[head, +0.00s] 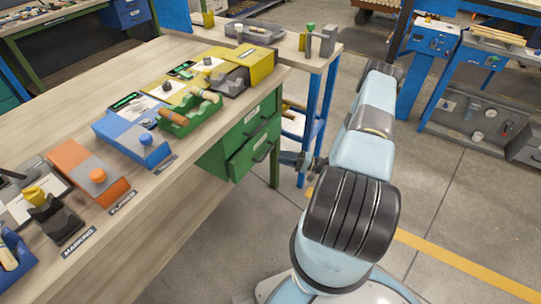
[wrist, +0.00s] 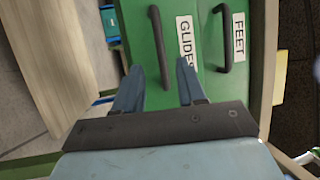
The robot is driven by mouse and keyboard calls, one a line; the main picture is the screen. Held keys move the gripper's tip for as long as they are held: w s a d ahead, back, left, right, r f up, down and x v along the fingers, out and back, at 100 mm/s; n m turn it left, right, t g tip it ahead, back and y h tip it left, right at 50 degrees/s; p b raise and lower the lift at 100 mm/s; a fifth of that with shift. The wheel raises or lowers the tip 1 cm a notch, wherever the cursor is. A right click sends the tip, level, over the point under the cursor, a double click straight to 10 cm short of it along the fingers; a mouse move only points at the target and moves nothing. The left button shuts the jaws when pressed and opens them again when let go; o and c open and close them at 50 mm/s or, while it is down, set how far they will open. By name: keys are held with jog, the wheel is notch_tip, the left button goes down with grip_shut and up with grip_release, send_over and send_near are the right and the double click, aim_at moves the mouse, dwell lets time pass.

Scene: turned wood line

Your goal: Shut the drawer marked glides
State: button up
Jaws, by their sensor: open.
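The glides drawer (wrist: 142,30) is green with a dark bar handle (wrist: 160,48) and a white label reading GLIDES. It is the lower drawer of the green unit, and in the head view its front (head: 250,160) appears to stand out past the drawer above. The feet drawer (wrist: 250,55) lies above it and also shows in the head view (head: 238,130). My gripper (wrist: 159,66) is open and empty, its fingertips on either side of the lower part of the glides handle in the picture. Whether they touch the front I cannot tell.
The wooden bench (head: 60,105) above carries a green tray (head: 188,122), a blue holder (head: 130,140) and an orange holder (head: 90,175). A blue-legged stand (head: 318,115) is close behind my gripper. The floor (head: 440,200) to the right is open.

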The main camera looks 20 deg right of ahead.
jog(key=x, duration=0.6)
jog(key=shift+a, duration=0.25)
grip_shut()
dwell(0.5)
